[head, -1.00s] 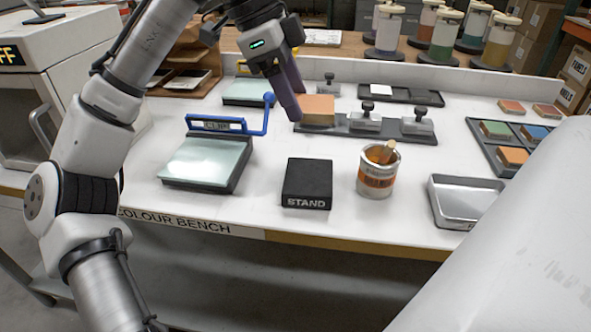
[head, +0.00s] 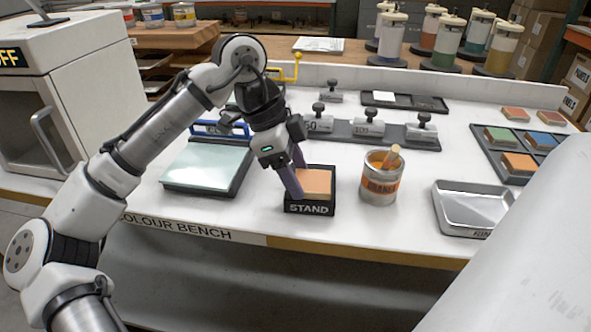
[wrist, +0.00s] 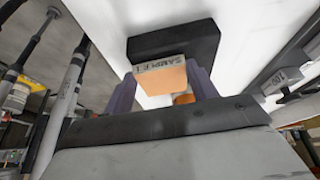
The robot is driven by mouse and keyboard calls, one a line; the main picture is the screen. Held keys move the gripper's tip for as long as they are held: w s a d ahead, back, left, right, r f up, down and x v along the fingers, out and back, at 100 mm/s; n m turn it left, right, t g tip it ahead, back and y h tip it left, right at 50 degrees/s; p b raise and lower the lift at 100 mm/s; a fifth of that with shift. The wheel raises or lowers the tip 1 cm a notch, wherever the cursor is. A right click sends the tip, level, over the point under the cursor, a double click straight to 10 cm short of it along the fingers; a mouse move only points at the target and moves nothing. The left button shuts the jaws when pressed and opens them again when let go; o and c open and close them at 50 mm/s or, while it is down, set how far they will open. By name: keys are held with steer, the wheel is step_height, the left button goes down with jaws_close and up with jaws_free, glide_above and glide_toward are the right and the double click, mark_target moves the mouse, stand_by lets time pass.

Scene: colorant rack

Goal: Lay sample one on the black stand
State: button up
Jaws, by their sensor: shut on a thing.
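Sample one is an orange block (head: 314,182) at the black stand (head: 310,209), which is lettered STAND on its front. In the wrist view the block (wrist: 160,80) shows a pale label strip reading SAMPLE, partly legible, and the dark stand (wrist: 190,40) is beyond it. My gripper (head: 297,178) is shut on the block, its purple fingers on either side. The block lies over the stand's top, roughly level; I cannot tell whether it rests on it or hovers just above.
An orange-labelled can (head: 381,186) with a stick stands just right of the stand. A glass-topped plate (head: 208,165) is to the left, and a metal tray (head: 470,215) at the right.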

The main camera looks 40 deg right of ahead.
steer(key=o, duration=1)
steer(key=shift+f, duration=0.1)
steer(key=p+v, duration=0.1)
steer(key=v, duration=1.1)
